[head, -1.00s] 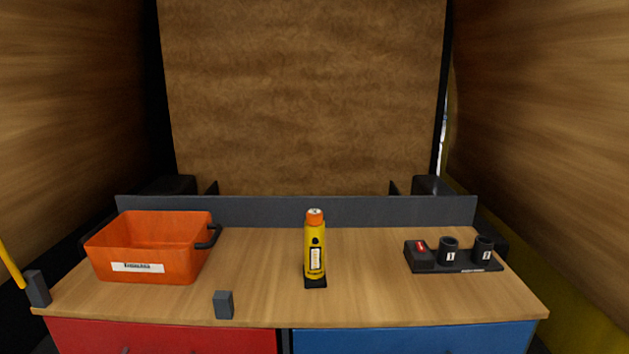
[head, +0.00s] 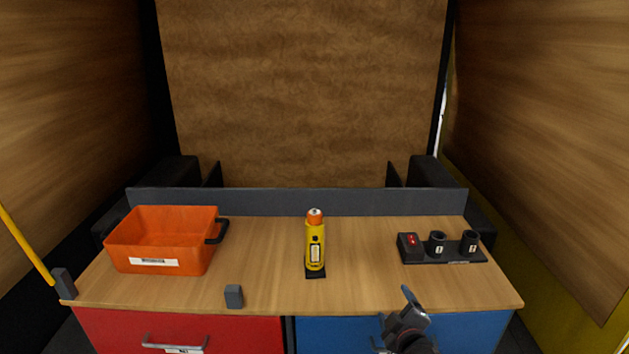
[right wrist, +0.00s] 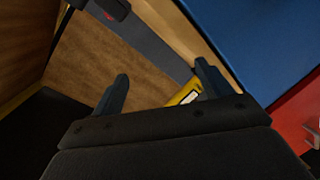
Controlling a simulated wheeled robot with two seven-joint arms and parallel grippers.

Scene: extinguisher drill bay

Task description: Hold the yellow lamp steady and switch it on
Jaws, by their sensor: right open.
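The yellow lamp (head: 315,247) stands upright near the middle of the wooden workbench, on a small black base. It has an orange top and a label with a dark spot above it on its front. My right gripper (head: 396,312) is open and empty at the bench's front edge, in front of the blue drawer and to the lamp's lower right. In the right wrist view the open fingers (right wrist: 160,90) show, and a yellow piece, seemingly the lamp (right wrist: 184,97), appears beside the right finger. My left gripper is not in view.
An orange bin (head: 165,240) with a black handle stands at the left of the bench. A small grey block (head: 233,296) lies near the front edge. A black holder (head: 445,257) with a red switch and two cups sits at the right. Bare wood surrounds the lamp.

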